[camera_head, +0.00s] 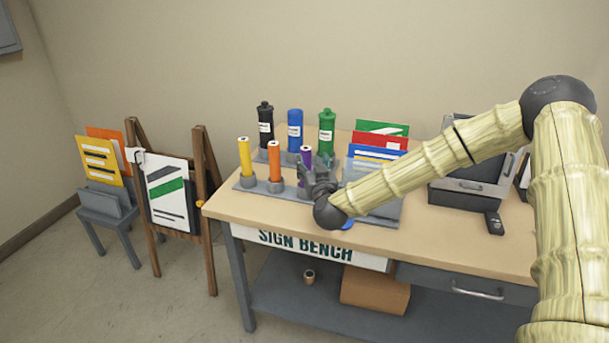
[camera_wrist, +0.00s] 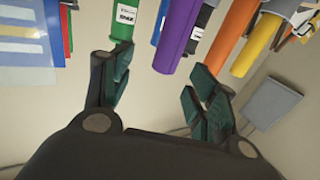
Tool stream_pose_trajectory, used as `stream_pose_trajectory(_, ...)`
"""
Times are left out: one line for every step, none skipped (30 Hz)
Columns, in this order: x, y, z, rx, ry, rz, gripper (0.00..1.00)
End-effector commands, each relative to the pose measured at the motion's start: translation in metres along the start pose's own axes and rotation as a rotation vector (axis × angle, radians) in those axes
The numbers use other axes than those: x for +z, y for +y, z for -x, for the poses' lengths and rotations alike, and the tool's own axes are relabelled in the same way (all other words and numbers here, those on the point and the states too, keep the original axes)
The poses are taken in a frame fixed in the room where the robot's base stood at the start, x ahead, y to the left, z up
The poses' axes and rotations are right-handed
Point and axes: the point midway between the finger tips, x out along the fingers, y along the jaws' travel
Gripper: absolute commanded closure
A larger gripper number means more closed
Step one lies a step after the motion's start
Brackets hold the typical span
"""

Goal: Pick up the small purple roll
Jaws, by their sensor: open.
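The small purple roll (camera_head: 306,154) stands upright in the front rack on the bench, between the orange roll and the blue sign sheets. Its lower part is hidden behind my gripper (camera_head: 318,178) in the head view. In the wrist view the purple roll (camera_wrist: 180,34) appears in the gap between my open fingers (camera_wrist: 157,84), closer to the right finger. The fingers are apart with nothing held; I cannot tell whether either touches the roll.
An orange roll (camera_head: 274,160) and a yellow roll (camera_head: 244,156) stand left in the same rack (camera_head: 255,187). Black (camera_head: 265,125), blue (camera_head: 295,130) and green (camera_head: 327,132) bottles stand behind. Sign sheets (camera_head: 375,152) fill a holder at right. The bench front-left (camera_head: 240,207) is clear.

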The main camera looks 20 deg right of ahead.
Motion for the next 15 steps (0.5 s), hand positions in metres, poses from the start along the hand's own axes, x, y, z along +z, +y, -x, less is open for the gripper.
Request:
stream_pose_trajectory(-0.001,0.000,-0.007,0.000,0.000,0.000,0.41)
stream_pose_trajectory(-0.001,-0.001,-0.011,-0.001,0.000,0.000,0.41)
stream_pose_trajectory(-0.001,-0.001,-0.014,-0.001,-0.001,0.000,0.41)
stream_pose_trajectory(0.000,-0.001,-0.017,-0.001,-0.001,0.000,0.41)
stream_pose_trajectory(0.000,-0.001,-0.019,-0.001,-0.001,0.000,0.41)
stream_pose_trajectory(0.001,-0.002,-0.021,-0.002,-0.001,0.000,0.41)
stream_pose_trajectory(0.001,-0.002,-0.022,-0.003,-0.001,0.000,0.41)
stream_pose_trajectory(0.001,-0.003,-0.023,-0.003,-0.002,0.000,0.41)
stream_pose_trajectory(0.001,-0.003,-0.025,-0.004,-0.002,0.000,0.41)
stream_pose_trajectory(0.001,-0.004,-0.026,-0.004,-0.002,0.000,0.41)
stream_pose_trajectory(0.001,-0.004,-0.027,-0.005,-0.001,0.000,0.41)
stream_pose_trajectory(0.001,-0.006,-0.029,-0.005,-0.001,0.000,0.41)
stream_pose_trajectory(0.002,-0.007,-0.032,-0.006,-0.002,0.000,0.41)
stream_pose_trajectory(0.002,-0.008,-0.034,-0.006,-0.003,0.000,0.41)
stream_pose_trajectory(0.003,-0.008,-0.037,-0.005,-0.002,0.000,0.41)
